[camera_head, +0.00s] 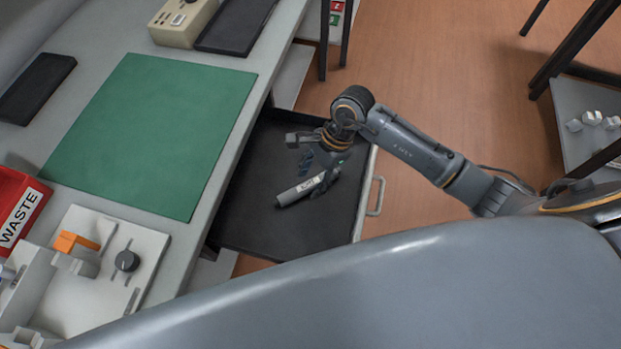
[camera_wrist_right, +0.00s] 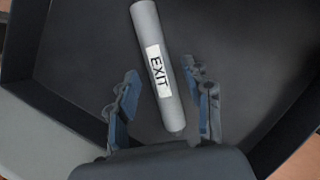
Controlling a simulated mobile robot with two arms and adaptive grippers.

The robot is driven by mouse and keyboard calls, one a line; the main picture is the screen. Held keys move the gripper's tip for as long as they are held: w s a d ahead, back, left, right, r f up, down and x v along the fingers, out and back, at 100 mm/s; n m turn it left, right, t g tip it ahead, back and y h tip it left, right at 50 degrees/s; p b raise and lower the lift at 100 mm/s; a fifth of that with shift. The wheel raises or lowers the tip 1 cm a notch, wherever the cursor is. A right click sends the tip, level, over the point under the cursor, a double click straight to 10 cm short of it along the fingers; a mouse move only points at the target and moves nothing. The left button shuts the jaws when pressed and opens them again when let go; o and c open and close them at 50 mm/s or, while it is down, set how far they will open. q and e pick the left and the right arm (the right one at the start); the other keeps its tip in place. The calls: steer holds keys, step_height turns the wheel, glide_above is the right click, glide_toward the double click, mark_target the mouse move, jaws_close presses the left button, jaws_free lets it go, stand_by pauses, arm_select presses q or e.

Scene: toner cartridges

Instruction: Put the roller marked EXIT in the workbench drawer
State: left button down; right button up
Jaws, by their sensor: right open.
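The grey roller (camera_head: 300,190) lies in the open workbench drawer (camera_head: 250,215). In the right wrist view the roller (camera_wrist_right: 150,50) shows a white label reading EXIT, and it lies on the dark drawer floor (camera_wrist_right: 240,50). My right gripper (camera_head: 318,175) is over the drawer, above the roller. In the right wrist view the open fingers (camera_wrist_right: 160,103) stand on either side of the roller's near end, with gaps between them and it. I cannot tell the exact height of the fingertips above the floor. My left gripper is not in view.
The drawer has a pale front with a handle (camera_head: 376,196). On the workbench are a green mat (camera_head: 155,130), a red WASTE bin (camera_head: 18,205), a white fixture (camera_head: 70,285) and a dark tray (camera_head: 237,25). A shelf (camera_head: 575,110) with small white pieces stands at the right.

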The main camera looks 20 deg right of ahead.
steer(key=v, duration=1.1)
